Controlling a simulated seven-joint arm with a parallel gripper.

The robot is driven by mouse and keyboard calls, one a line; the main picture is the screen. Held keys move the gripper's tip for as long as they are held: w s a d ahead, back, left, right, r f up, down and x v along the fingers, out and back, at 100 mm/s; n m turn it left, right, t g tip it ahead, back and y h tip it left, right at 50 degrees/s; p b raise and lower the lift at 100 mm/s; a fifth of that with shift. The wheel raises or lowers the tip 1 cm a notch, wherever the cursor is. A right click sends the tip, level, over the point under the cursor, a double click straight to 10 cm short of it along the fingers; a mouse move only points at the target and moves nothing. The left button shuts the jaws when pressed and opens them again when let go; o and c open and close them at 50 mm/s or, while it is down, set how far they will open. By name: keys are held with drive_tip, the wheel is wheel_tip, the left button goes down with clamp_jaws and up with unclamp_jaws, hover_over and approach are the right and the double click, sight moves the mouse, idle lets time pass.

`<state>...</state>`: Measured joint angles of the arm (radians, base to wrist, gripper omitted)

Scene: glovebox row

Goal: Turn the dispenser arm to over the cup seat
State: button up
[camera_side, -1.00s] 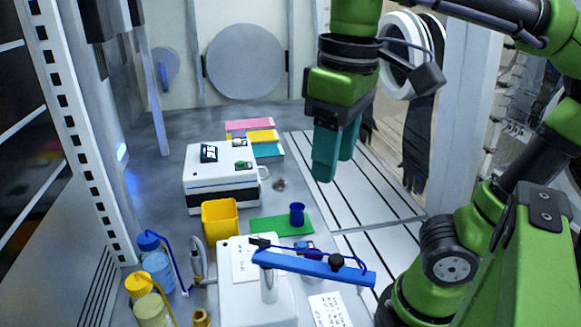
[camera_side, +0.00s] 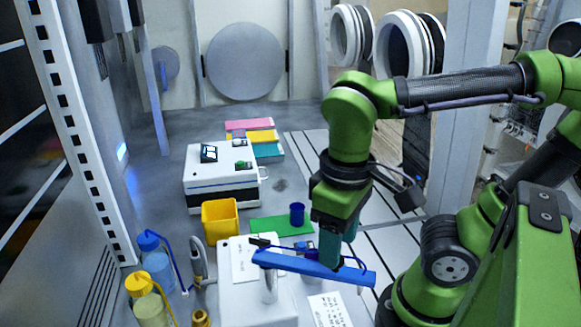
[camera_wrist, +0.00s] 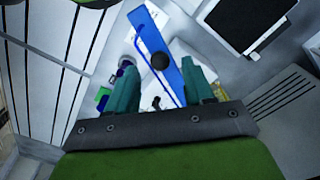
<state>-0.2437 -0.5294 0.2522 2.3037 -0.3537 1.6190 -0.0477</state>
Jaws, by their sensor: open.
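The dispenser arm is a blue bar (camera_side: 300,264) on a short post above a white box (camera_side: 240,305). Its free end points right in the side view. In the wrist view the bar (camera_wrist: 168,42) carries a round black knob (camera_wrist: 160,61). My gripper (camera_side: 332,248) is open and low at the bar's right half. In the wrist view my gripper (camera_wrist: 159,72) has one teal finger on each side of the bar; contact cannot be told. A blue cup (camera_side: 297,214) stands on a green mat (camera_side: 268,226) behind the box. I cannot clearly make out the cup seat.
A yellow bin (camera_side: 220,220) stands left of the mat, with a white instrument (camera_side: 215,190) behind it. Bottles (camera_side: 150,305) stand at the front left. A written note (camera_side: 328,310) lies right of the white box. The slotted plate (camera_side: 385,205) at the right is clear.

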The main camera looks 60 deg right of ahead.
sight(312, 270)
drive_tip(key=shift+f, duration=1.25)
clamp_jaws()
